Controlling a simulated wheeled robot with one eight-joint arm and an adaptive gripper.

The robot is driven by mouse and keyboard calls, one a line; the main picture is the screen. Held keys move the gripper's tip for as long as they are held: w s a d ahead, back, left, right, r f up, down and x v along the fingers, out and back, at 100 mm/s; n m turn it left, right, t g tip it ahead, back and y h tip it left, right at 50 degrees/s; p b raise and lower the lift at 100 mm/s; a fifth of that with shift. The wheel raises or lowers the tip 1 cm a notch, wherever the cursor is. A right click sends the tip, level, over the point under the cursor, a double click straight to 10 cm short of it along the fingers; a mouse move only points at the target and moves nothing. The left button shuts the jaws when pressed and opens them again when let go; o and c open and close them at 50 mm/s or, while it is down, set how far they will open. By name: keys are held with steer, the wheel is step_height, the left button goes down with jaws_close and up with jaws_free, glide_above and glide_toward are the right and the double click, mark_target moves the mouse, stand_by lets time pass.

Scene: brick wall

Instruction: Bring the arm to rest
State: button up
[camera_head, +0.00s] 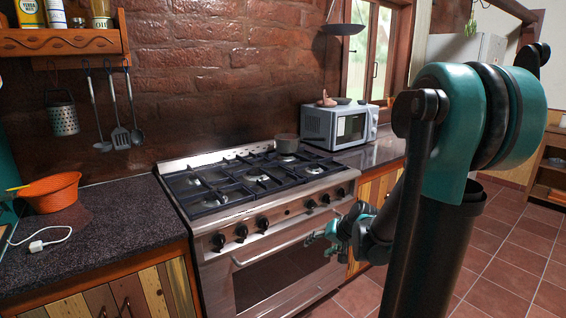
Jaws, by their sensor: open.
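My arm, teal and black, rises large on the right side of the view. Its forearm reaches down and to the left, toward the front of the stove (290,240). My gripper (312,238) is small in the view, in front of the oven door near its handle (275,252). The gripper is open, and I see nothing between its fingers. I cannot tell whether it touches the handle. My upper arm hides part of the floor and of the cabinets to the right of the stove.
A grey pot (287,143) stands on the back of the stove. A microwave (340,126) stands on the right counter. An orange bowl (52,192) and a white cable (42,240) lie on the left counter. Tiled floor (500,262) is clear at the right.

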steer(key=s+d+f+n+g+h, duration=0.1)
steer(key=s+d+f+h, duration=0.1)
steer(key=s, duration=0.7)
steer(key=s+d+f+n+h, duration=0.1)
steer(key=s+d+h, duration=0.2)
steer(key=s, duration=0.6)
steer(key=shift+s+d+f+g, duration=0.15)
steer(key=shift+d+f+g, duration=0.25)
steer(key=shift+d, duration=0.6)
